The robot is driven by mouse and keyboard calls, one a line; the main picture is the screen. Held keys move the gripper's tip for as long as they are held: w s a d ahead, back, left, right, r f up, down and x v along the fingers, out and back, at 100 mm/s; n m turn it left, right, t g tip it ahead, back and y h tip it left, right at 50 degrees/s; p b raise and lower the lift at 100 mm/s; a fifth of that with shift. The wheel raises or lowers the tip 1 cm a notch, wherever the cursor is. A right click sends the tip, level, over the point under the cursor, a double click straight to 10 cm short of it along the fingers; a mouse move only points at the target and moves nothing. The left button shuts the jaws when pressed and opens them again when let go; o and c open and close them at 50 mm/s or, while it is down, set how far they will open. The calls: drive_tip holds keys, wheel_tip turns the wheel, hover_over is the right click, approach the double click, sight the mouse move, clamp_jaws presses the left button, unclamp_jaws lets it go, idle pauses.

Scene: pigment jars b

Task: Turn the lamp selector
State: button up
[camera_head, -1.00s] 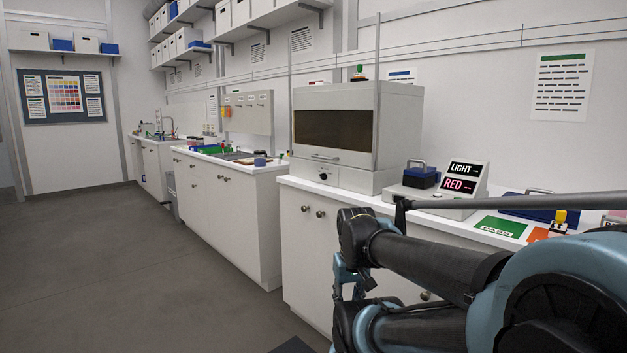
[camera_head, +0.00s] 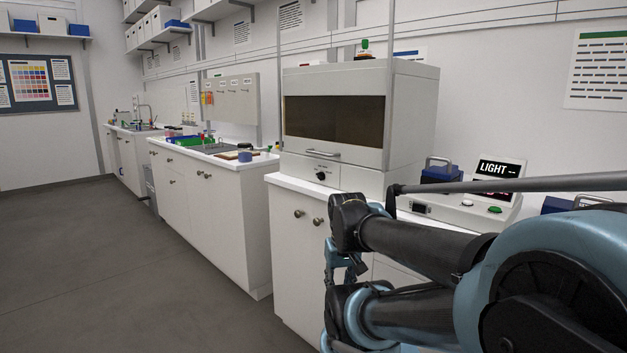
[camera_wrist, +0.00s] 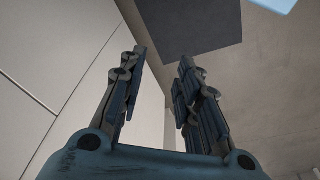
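A light grey booth (camera_head: 362,80) with a dark window stands on the white counter. On its lower front panel is a small round black knob (camera_head: 321,175), which looks like the lamp selector. A small label sits above the knob, too small to read, and its setting cannot be made out. My gripper (camera_wrist: 163,57) is open and empty in the wrist view, its two fingers apart. It points toward the floor and a pale cabinet side, touching nothing.
A display box reading LIGHT (camera_head: 497,169) and a blue block with a handle (camera_head: 440,172) stand right of the booth, partly behind my arm. White base cabinets (camera_head: 225,205) run along the wall. The grey floor (camera_head: 120,270) at left is clear.

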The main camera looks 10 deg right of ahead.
sight(320, 176)
drive_tip(key=w+d+r+n+t+h, duration=0.1)
drive_tip(key=w+d+r+h, duration=0.1)
drive_tip(key=w+r+h, duration=0.5)
drive_tip(key=w+d+r+t+h, duration=0.15)
drive_tip(key=w+r, duration=0.25)
drive_tip(key=w, duration=0.7)
drive_tip(key=w+a+r+t+h, duration=0.3)
drive_tip(key=w+a+r, duration=0.1)
drive_tip(key=w+a, duration=0.45)
drive_tip(key=w+a+r+t+h, duration=0.3)
drive_tip(key=w+a, duration=0.4)
drive_tip(key=a, duration=0.2)
drive_tip(key=x, duration=1.7)
drive_tip(key=shift+d+r, duration=0.15)
drive_tip(key=shift+d, duration=0.2)
clamp_jaws()
